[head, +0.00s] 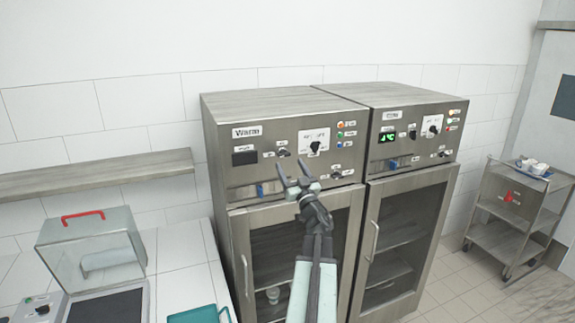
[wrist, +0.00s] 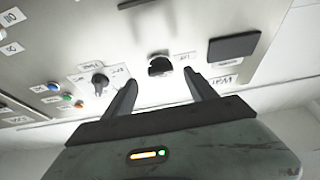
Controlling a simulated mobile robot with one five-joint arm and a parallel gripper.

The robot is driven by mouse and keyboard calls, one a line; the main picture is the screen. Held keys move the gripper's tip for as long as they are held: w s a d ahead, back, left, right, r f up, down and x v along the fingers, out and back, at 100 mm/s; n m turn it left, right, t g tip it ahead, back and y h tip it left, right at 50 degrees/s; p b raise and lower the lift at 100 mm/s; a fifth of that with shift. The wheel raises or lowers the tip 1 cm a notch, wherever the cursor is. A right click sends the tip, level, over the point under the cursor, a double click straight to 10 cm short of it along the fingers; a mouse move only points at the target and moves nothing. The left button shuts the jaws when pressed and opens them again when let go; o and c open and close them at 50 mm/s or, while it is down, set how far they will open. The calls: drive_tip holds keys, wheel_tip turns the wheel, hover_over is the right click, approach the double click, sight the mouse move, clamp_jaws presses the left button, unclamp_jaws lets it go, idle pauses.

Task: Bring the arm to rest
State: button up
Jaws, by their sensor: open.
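My gripper (head: 298,182) is open and empty. It is raised in front of the control panel of the left steel cabinet, labelled "Warm" (head: 247,132). In the wrist view the two dark fingers of my gripper (wrist: 157,88) stand apart, with a black knob (wrist: 160,65) showing between and beyond them. A second knob (wrist: 100,83) shows left of the fingers, and a dark blank display (wrist: 234,46) shows to the right. I cannot tell whether the fingers touch the panel.
A second steel cabinet (head: 416,172) with a green display stands at right. A steel trolley (head: 510,211) with a tray is at far right. A shelf (head: 95,175) and a clear box with a red handle (head: 90,243) are at left. Floor (head: 455,283) shows clear at lower right.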

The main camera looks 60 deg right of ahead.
drive_tip(key=v, duration=0.3)
